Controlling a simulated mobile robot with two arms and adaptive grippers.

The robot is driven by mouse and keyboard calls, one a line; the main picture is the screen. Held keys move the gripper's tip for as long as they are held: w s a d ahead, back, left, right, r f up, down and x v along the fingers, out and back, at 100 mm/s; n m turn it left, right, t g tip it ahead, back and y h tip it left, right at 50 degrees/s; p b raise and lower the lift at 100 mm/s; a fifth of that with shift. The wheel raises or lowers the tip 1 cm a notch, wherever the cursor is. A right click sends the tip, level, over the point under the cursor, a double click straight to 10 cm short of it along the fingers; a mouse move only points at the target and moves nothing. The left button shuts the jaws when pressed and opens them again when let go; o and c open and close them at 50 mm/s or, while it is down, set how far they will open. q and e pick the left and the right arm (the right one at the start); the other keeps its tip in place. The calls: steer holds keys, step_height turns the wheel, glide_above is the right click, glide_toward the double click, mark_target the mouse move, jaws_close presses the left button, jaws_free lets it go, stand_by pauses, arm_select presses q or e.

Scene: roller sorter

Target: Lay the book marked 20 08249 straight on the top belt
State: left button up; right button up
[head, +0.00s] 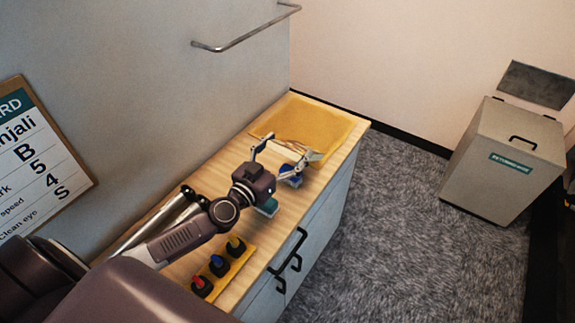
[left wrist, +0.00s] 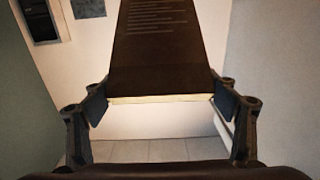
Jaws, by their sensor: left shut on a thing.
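A dark brown book (left wrist: 160,45) with lines of small pale print fills the upper middle of the left wrist view. Its cream page edge faces me. My left gripper (left wrist: 160,103) is shut on the book, one finger pad at each side. I cannot read a number on it. In the head view my left gripper (head: 284,157) is over the wooden counter, near a yellow tray; I cannot make out the book there. The top belt cannot be picked out in either view. My right gripper is not in view.
The wooden counter (head: 236,275) carries a yellow tray (head: 325,122) at its far end and a strip with red, blue and yellow knobs (head: 218,266). A grey lidded bin (head: 505,160) stands on the carpet at right. A metal rail (head: 245,36) is on the wall.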

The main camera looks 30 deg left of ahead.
arm_select(q)
steer(key=shift+w+a+f, duration=0.1)
steer(key=shift+w+f, duration=0.05)
steer(key=shift+f, duration=0.25)
step_height(320, 180, down, 4)
steer(key=b, duration=0.3)
steer(key=shift+r, duration=0.15)
